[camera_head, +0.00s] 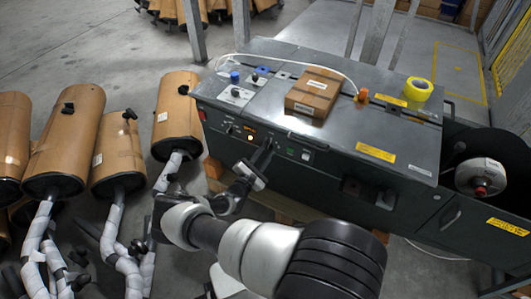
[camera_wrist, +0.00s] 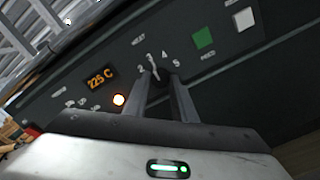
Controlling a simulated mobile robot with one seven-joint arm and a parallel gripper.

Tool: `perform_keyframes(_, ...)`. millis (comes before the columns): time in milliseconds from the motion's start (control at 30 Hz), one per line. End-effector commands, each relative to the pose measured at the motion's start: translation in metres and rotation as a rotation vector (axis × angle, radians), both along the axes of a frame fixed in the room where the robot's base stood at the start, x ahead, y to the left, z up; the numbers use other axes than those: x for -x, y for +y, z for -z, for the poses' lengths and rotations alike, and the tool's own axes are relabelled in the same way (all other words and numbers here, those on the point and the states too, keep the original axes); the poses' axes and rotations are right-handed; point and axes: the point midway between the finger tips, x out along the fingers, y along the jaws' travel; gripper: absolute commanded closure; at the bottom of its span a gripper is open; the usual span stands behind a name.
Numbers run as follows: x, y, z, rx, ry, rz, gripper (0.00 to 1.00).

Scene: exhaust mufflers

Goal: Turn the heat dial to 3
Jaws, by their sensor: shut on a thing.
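The heat dial (camera_wrist: 156,72) is a small dark knob on the front panel of the grey machine (camera_head: 420,158). In the wrist view the numbers 2, 3, 4 and 5 show around it, with the word HEAT above. My gripper (camera_wrist: 162,84) is shut on the dial, one finger on each side. The fingers hide much of the knob, and I cannot tell for sure which number its pointer faces. An orange display (camera_wrist: 101,78) left of the dial reads 225 C. In the head view my gripper (camera_head: 265,156) reaches the panel and covers the dial.
A lit orange lamp (camera_wrist: 119,100) is left of the dial; a green button (camera_wrist: 203,38) and a white button (camera_wrist: 244,19) are right. A cardboard box (camera_head: 313,92) and yellow tape roll (camera_head: 418,89) lie on the machine top.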

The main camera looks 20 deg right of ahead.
Motion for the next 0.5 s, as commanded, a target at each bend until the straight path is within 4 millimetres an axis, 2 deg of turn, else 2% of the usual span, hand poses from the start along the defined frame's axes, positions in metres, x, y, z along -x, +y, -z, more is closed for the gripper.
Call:
perform_keyframes(133,0.0008,0.0003,0.0011,-0.001,0.002,0.001,0.98)
perform_keyframes(167,0.0008,0.0003,0.0011,-0.001,0.002,0.001,0.74)
perform_keyframes(267,0.0006,0.0003,0.0009,0.0,0.002,0.0,0.57)
perform_keyframes(500,0.0002,0.0002,0.0004,0.0,0.001,-0.001,0.57)
